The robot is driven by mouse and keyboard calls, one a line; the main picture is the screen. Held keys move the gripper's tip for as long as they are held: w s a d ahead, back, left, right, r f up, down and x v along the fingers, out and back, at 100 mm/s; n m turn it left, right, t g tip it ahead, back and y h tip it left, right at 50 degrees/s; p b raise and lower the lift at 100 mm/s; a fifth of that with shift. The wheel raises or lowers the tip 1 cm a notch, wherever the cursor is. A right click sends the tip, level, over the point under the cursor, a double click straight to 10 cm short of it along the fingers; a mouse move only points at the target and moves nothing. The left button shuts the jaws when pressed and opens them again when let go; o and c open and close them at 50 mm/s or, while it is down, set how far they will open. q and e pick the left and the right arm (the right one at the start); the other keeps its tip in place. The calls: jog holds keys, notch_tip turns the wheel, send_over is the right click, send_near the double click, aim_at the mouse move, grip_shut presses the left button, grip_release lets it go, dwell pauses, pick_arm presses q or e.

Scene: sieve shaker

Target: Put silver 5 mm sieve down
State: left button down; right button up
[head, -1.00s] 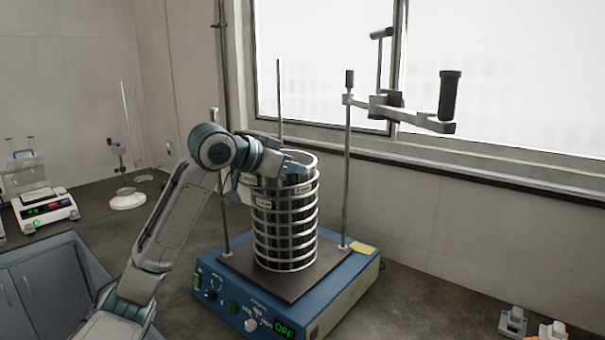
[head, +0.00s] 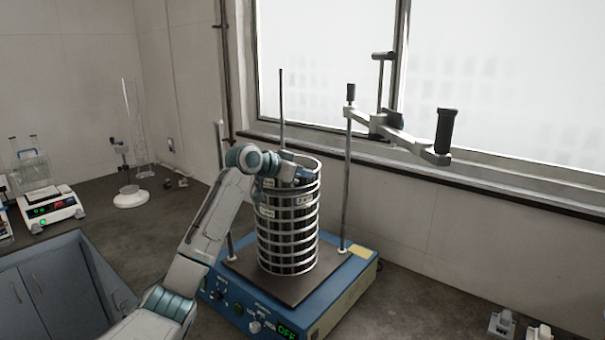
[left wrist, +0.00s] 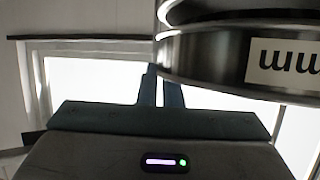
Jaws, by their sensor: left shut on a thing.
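The silver sieve (head: 311,175) is a shiny ring at the top of a stack of similar ringed sieves (head: 288,240) on the shaker. My left gripper (head: 298,176) reaches in from the left at the top of the stack and is shut on this sieve. In the left wrist view the fingers (left wrist: 160,80) meet the metal wall of the sieve (left wrist: 215,55), whose white label shows part of "mm". I cannot tell whether the held sieve rests on the one below or is slightly above it. My right gripper is not in view.
The blue shaker (head: 350,290) reads OFF. Its rods (head: 347,190) flank the stack, and a clamp bar with a black handle (head: 445,130) sits above right. A balance (head: 50,208) stands at left. Bare counter (head: 130,235) lies left of the shaker.

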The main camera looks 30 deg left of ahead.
pick_arm(q)
jog(key=shift+f, duration=0.4)
jog(key=shift+a+f, duration=0.1)
jog(key=shift+f, duration=0.25)
jog(key=shift+s, duration=0.1)
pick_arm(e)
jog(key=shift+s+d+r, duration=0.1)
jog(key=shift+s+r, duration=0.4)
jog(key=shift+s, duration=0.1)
pick_arm(q)
jog(key=c, duration=2)
grip_release()
jog(key=shift+f, duration=0.1)
jog(key=shift+c, duration=0.2)
jog(key=o, duration=0.3)
jog(key=shift+o, duration=0.7)
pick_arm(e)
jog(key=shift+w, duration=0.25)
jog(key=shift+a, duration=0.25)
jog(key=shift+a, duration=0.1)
